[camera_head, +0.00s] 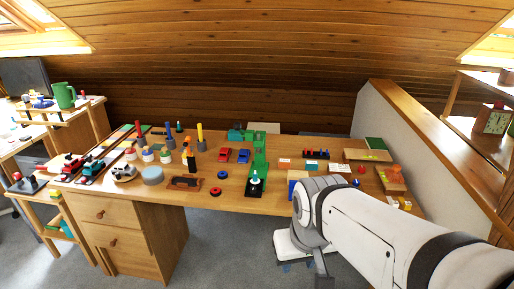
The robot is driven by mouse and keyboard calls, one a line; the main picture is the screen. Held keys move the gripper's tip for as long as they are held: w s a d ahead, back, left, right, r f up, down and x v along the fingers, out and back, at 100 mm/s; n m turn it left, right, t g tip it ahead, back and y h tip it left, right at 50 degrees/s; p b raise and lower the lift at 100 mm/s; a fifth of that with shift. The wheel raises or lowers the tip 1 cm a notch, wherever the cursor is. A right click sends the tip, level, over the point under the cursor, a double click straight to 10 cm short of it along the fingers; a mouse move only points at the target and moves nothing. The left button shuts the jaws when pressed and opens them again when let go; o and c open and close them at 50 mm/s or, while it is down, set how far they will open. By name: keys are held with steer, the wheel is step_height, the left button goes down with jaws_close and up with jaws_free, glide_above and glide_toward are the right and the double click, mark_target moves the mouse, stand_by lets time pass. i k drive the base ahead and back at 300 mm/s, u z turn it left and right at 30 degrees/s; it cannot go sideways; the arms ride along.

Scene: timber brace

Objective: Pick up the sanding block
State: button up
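I cannot tell for sure which item is the sanding block. Several small blocks lie on the long wooden desk (240,200). A low brown block with a dark edge (185,183) lies near the desk's front edge, left of the middle. Small orange-and-white blocks (340,168) lie right of the middle, with another (284,164) to their left. My white arm comes in from the lower right and covers part of the desk's right front. My gripper does not show in this view.
A green machine-like object (258,165) stands mid-desk, near red and blue toy cars (242,156). A grey-blue round tin (152,175) and upright colored tools (200,136) stand left. A low wall with a wooden rail (440,135) bounds the right.

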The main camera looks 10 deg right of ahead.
mark_target(283, 163)
steer(key=i, duration=1.45)
steer(key=z, duration=0.05)
